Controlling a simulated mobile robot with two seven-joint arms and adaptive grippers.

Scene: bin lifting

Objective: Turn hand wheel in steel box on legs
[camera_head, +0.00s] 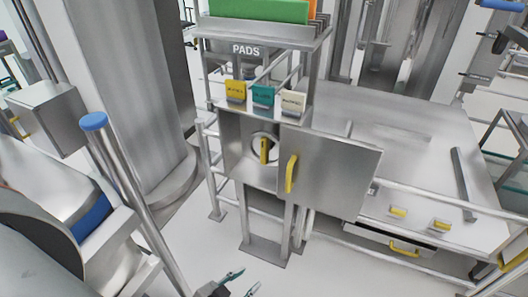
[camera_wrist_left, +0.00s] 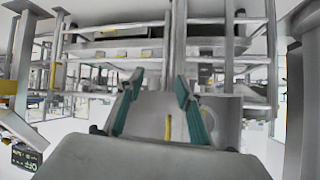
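The steel box (camera_head: 235,150) stands on legs, its door (camera_head: 336,172) swung open to the right. The door has a yellow handle (camera_head: 291,174). Inside the box is a round pale hand wheel (camera_head: 273,143) with a yellow grip (camera_head: 264,151); the door hides part of the box's right side. My left gripper (camera_head: 243,282) is at the bottom edge of the head view, low in front of the box and apart from it. In the left wrist view its teal fingers (camera_wrist_left: 159,76) are spread with nothing held between them. A yellow handle (camera_wrist_left: 168,128) shows beyond them. My right gripper is not seen.
A rack marked PADS (camera_head: 246,49) with yellow, teal and white blocks (camera_head: 263,95) stands above the box. A steel bench (camera_head: 415,150) with rails and yellow handles lies to the right. A large column (camera_head: 130,90) stands left. Floor (camera_head: 335,270) is clear in front.

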